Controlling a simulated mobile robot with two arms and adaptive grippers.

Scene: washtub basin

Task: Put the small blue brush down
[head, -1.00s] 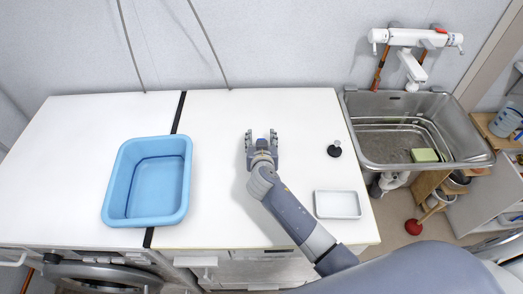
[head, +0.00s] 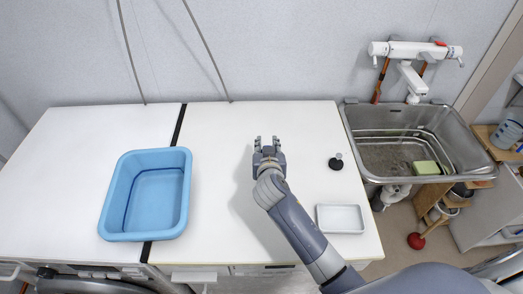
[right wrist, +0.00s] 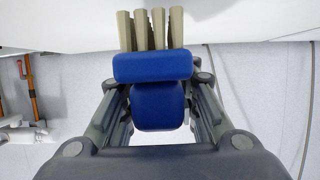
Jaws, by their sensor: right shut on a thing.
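The small blue brush (right wrist: 160,70) shows in the right wrist view, with a blue body and several pale beige bristle tufts. My right gripper (head: 266,142) is shut on it, with its fingers on both sides of the blue body. In the head view this gripper is over the white counter (head: 225,205), right of the dark seam. The brush is too small or hidden to make out there. I cannot tell whether the bristles touch the counter. My left gripper is not in view.
A blue basin (head: 150,196) stands on the left. A white tray (head: 340,218) and a small black object (head: 336,163) are on the right. A metal sink (head: 375,158) with a green sponge (head: 426,168) lies beyond the counter's right edge. The counter around the gripper is clear.

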